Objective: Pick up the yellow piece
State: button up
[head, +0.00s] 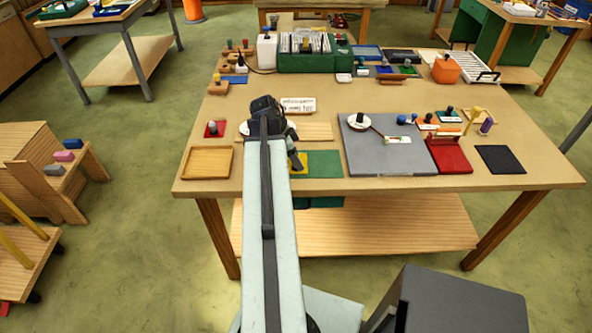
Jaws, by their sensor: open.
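The yellow piece (304,158) is a small flat bit lying at the left of the green sheet (325,163) near the front edge of the table. My arm partly hides it. My gripper (298,166) is open and points down at the yellow piece, over or very close to it. I cannot tell whether the fingers touch it. Nothing shows between the fingers.
A shallow wooden tray (207,162) lies to the left and a red square with a dark knob (212,129) behind it. A grey board (385,152) lies to the right. A white label card (298,105) stands behind. The bench front has bare wood.

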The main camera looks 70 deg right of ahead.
jog(key=shift+x, duration=0.85)
jog(key=shift+r, duration=0.2)
grip_shut()
notch_tip(320, 180, up, 10)
jog(key=p, duration=1)
jog(key=shift+a+r, duration=0.1)
jog(key=shift+r, duration=0.05)
